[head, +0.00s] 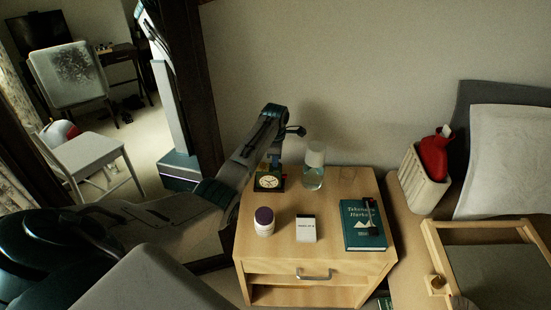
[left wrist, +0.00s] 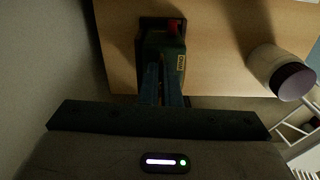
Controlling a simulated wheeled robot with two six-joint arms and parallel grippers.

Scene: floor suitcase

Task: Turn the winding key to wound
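A small dark desk clock (head: 269,182) with a pale round dial stands at the back left of the wooden nightstand. My left gripper (head: 273,160) reaches down to it from above and behind. In the left wrist view, the clock's dark green body (left wrist: 172,48) carries a small yellow label and a red part near its far edge. The two blue fingers of my left gripper (left wrist: 161,75) are close together, with a narrow gap between them, and their tips are at the clock. The winding key is hidden between the fingertips. My right gripper is not in view.
The nightstand (head: 338,189) also holds a glass carafe (head: 314,169) just right of the clock, a purple-lidded jar (head: 264,222), a small white box (head: 305,229) and a green book (head: 363,225). The wall is close behind. The jar also shows in the left wrist view (left wrist: 281,73).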

